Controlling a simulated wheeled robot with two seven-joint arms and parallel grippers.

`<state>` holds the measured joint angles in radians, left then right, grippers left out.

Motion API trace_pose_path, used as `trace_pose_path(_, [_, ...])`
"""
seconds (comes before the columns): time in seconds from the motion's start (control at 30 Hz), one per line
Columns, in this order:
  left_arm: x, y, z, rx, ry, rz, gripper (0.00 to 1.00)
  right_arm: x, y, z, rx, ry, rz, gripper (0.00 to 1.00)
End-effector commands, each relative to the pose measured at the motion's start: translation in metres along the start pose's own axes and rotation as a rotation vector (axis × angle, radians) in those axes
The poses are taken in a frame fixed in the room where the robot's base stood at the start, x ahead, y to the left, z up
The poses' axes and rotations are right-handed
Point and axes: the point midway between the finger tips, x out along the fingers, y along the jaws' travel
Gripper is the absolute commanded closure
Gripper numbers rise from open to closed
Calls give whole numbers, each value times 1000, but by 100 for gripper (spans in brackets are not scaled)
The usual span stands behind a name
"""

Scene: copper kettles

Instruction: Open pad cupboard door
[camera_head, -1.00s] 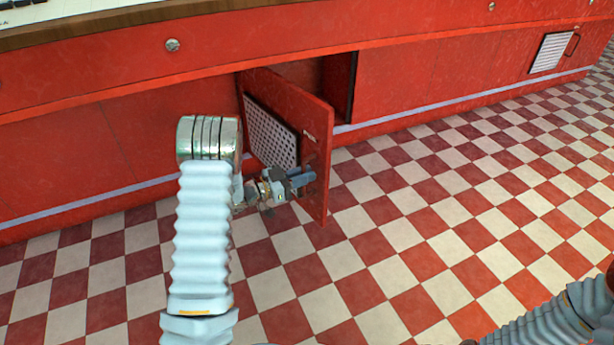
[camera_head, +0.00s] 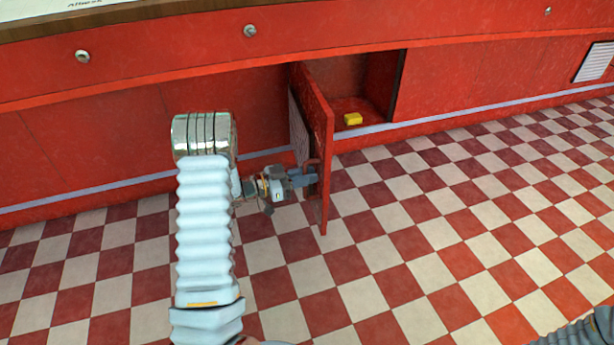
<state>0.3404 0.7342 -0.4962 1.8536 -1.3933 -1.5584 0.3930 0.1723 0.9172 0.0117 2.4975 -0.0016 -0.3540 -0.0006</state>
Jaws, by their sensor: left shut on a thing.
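The pad cupboard door (camera_head: 319,120) is a red panel in the low red counter front, swung well out from its opening and seen nearly edge-on. A pale vent panel (camera_head: 297,130) shows on its left-hand face. My left gripper (camera_head: 308,178) is at the lower part of the door, shut on the door handle (camera_head: 313,164), which is small and partly hidden by the fingers. The cupboard opening (camera_head: 362,80) shows to the right of the door, with a small yellow block (camera_head: 353,119) on its floor. My right gripper is out of view.
The red counter front (camera_head: 470,85) runs across the back, with round knobs (camera_head: 250,31) above and another vented panel (camera_head: 594,62) at the far right. The checkered floor (camera_head: 420,230) is clear in front and to the right of the door.

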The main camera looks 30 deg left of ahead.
Motion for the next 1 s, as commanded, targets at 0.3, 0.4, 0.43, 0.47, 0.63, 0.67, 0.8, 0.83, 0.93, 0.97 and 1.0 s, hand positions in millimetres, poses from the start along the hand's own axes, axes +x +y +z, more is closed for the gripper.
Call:
trace_pose_path(0.3, [0,0,0,0,1,0,66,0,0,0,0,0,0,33])
trace_pose_path(0.4, [0,0,0,0,0,0,66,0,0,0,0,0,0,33])
trace_pose_path(0.43, [0,0,0,0,0,0,66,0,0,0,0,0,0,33])
trace_pose_path(0.47, [0,0,0,0,0,0,66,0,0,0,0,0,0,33])
trace_pose_path(0.63, [-15,-1,-1,-1,0,-3,66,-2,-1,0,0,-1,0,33])
trace_pose_path(0.67, [-21,-1,-1,-1,-1,-4,66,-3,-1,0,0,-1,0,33])
trace_pose_path(0.8, [-54,-1,-1,0,-1,-6,66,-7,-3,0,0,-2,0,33])
trace_pose_path(0.83, [-62,-1,-1,0,-1,-6,66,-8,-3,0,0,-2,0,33])
trace_pose_path(0.93, [-87,-1,-1,-1,-1,-5,66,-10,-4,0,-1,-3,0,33])
trace_pose_path(0.97, [-94,-1,-1,0,-1,-5,66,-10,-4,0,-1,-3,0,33])
trace_pose_path(1.0, [-102,-1,-1,-1,-2,-4,66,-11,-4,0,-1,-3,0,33])
